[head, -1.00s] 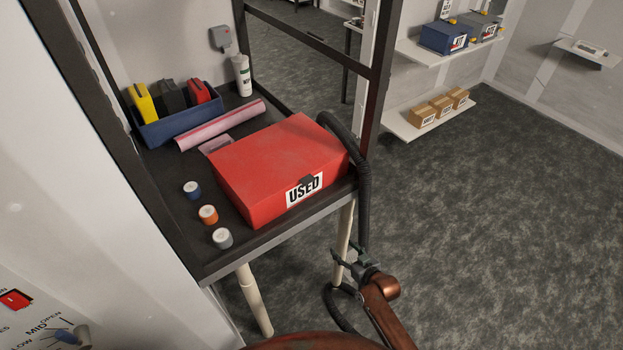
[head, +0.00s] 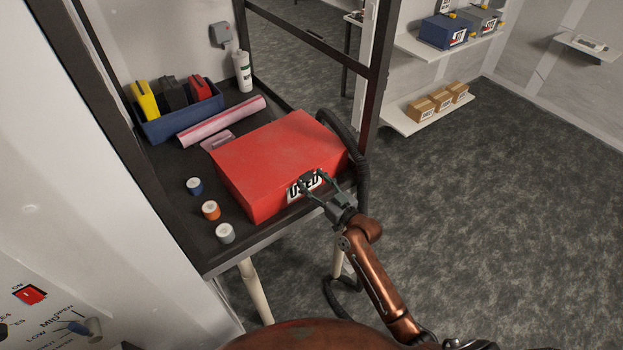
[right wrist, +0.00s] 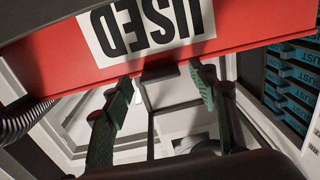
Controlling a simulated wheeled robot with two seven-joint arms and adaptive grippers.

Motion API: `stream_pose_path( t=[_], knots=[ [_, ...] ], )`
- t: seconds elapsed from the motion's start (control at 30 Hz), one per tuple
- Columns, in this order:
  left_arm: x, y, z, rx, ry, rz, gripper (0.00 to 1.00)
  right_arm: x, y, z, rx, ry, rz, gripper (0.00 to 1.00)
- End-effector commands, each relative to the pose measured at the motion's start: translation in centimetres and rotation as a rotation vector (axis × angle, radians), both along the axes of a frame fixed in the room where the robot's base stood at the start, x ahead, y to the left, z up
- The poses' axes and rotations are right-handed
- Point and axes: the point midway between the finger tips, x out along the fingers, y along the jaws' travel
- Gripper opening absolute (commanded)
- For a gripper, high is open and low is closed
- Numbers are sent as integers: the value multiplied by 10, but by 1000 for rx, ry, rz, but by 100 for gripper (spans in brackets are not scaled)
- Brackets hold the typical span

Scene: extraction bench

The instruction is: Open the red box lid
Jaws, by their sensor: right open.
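The red box (head: 270,165) sits on the dark bench with its lid shut. A white USED label and a small dark latch tab (head: 307,180) are on its front face. My right gripper (head: 317,187) is open in front of that face, its fingers on either side of the label and tab area. My left gripper is not in view.
Three small round containers, blue, orange (head: 211,210) and grey, stand left of the box. A pink roll (head: 222,121) and a blue bin (head: 180,122) lie behind. A black hose (head: 362,180) runs along the box's right side. Open floor lies to the right.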

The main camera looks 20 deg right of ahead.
Motion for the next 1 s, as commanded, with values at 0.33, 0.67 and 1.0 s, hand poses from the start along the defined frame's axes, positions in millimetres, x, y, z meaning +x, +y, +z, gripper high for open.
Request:
stream_pose_path(
  t=[0.33, 0.67, 1.0],
  knots=[
    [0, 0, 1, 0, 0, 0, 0, 7, 3, 0, -1, 0, 0, 54],
    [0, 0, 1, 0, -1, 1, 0, 7, 3, -1, 0, 1, -1, 34],
    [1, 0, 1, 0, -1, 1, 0, 7, 2, -1, -1, 1, -1, 10]
  ],
)
